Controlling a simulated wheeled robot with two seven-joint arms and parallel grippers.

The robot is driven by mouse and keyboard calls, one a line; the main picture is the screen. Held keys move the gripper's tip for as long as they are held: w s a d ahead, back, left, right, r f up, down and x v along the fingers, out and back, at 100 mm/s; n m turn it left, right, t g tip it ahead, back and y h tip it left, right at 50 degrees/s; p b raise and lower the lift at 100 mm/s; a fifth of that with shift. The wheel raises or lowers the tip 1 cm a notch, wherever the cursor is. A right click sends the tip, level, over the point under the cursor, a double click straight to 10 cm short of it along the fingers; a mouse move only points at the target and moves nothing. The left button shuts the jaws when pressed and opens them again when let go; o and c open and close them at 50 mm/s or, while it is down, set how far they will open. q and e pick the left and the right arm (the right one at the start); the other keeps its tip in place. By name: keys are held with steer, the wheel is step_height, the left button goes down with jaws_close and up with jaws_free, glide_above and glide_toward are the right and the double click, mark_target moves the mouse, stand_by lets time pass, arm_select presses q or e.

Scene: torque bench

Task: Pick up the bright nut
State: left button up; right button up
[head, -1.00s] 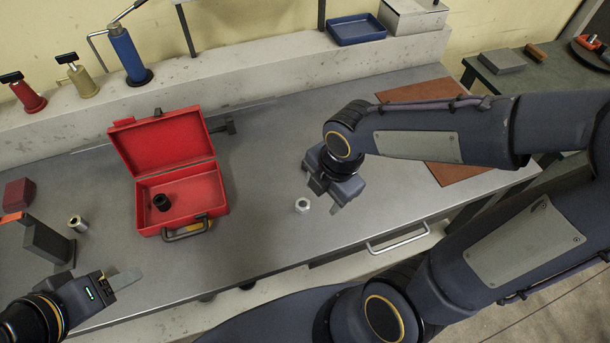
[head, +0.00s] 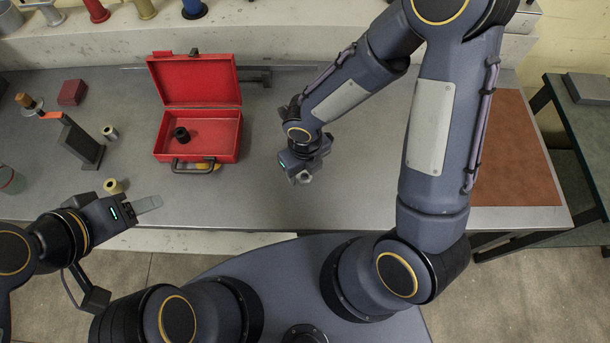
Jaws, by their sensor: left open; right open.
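The bright nut (head: 304,178) is a small silvery piece on the grey bench, right of the red case. My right gripper (head: 301,174) is open and points down right at the nut. Its fingers partly cover the nut, and I cannot tell whether they touch it. My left gripper (head: 149,204) is open and empty near the bench's front edge at the left, far from the nut.
An open red case (head: 226,134) holds a black socket (head: 181,134). A steel socket (head: 110,132), a brass-coloured socket (head: 113,186), a dark upright block (head: 84,146) and a dark red block (head: 72,92) stand at the left. A brown mat (head: 515,160) lies at the right.

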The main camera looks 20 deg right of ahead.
mark_target(304, 178)
step_height(304, 178, down, 3)
steer(key=shift+r, duration=0.15)
steer(key=c, duration=1.1)
steer(key=shift+r, duration=0.1)
